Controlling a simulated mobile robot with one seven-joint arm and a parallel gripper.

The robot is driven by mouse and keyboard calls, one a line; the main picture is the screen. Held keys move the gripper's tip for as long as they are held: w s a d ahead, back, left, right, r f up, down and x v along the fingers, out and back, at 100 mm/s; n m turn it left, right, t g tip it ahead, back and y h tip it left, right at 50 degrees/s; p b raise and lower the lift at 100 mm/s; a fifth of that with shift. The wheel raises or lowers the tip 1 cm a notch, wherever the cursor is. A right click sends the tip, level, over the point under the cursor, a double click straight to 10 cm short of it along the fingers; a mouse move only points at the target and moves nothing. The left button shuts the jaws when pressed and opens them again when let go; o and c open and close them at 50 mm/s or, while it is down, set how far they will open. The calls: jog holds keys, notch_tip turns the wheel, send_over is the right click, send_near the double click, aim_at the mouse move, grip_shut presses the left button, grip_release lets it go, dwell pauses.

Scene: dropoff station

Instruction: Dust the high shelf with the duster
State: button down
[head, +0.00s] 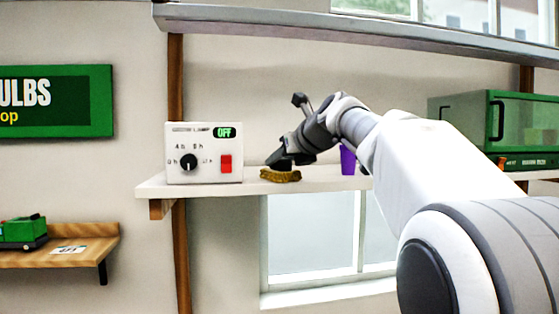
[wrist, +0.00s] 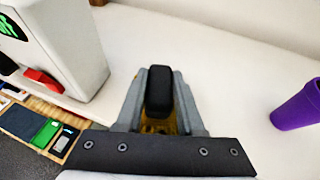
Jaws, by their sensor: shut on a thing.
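My gripper (head: 284,160) points down over the white shelf (head: 212,189) and is shut on the black handle of the duster (head: 281,175). The duster's yellow-brown head is at or very near the shelf top, between the white timer box and the purple cup. In the wrist view the black handle (wrist: 158,92) stands between my fingers, with a little yellow showing below it. Most of the duster head is hidden by my gripper there. The shelf top (wrist: 225,65) looks pale and bare around it.
The white timer box (head: 204,153), reading OFF, stands to the left. A purple cup (head: 348,160) stands to the right. A grey shelf (head: 330,28) runs overhead. A green glass-fronted case (head: 495,125) is at right. A wooden shelf (head: 50,258) is lower left.

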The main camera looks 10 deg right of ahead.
jog(key=shift+s+f, duration=0.25)
jog(key=shift+s, duration=0.35)
jog(key=shift+w+r, duration=0.15)
jog(key=shift+w, duration=0.65)
jog(key=shift+r, duration=2.2)
